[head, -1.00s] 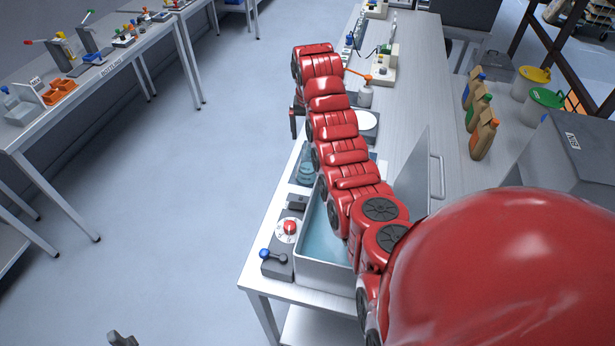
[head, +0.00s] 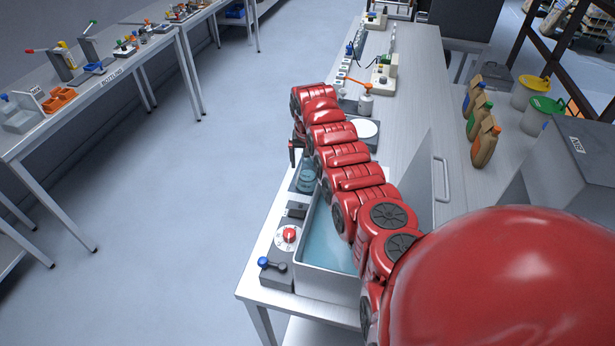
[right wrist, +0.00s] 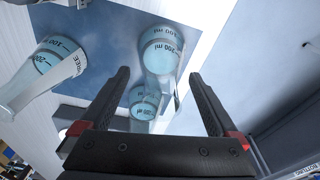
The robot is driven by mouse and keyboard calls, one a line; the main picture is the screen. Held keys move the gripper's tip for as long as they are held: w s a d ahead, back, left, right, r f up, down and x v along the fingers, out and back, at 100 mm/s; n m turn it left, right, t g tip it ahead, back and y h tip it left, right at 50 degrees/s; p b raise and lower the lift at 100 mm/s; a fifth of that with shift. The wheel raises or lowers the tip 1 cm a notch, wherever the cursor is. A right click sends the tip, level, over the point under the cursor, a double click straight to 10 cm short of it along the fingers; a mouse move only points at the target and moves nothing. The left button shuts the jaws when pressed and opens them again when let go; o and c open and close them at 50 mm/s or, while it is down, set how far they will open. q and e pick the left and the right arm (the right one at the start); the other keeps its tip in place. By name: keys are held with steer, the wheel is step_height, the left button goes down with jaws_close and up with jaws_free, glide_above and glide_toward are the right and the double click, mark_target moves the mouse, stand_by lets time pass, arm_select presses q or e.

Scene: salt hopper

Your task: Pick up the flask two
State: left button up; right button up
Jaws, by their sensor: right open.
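In the right wrist view, a clear flask (right wrist: 160,50) with blue liquid and 100 and 200 ml marks stands beyond my right gripper (right wrist: 159,76). The jaws are open and empty, with the flask ahead of the gap between their tips. A second flask (right wrist: 38,75) at the left has a label ending in "REE". A similar blue-marked shape (right wrist: 144,102) shows between the fingers; I cannot tell whether it is another flask or a reflection. No "two" label is readable. In the head view, a flask (head: 306,180) stands left of my right arm, which partly hides the area. My left gripper is out of view.
A water bath (head: 327,290) with a raised lid (head: 417,175) stands at the near table end, beside a red dial (head: 289,234) and a blue-knobbed lever (head: 265,262). Brown bottles (head: 485,140) stand at right.

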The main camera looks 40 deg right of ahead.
steer(key=shift+r, duration=0.1)
steer(key=shift+c, duration=0.2)
steer(key=shift+c, duration=1.3)
jaws_close()
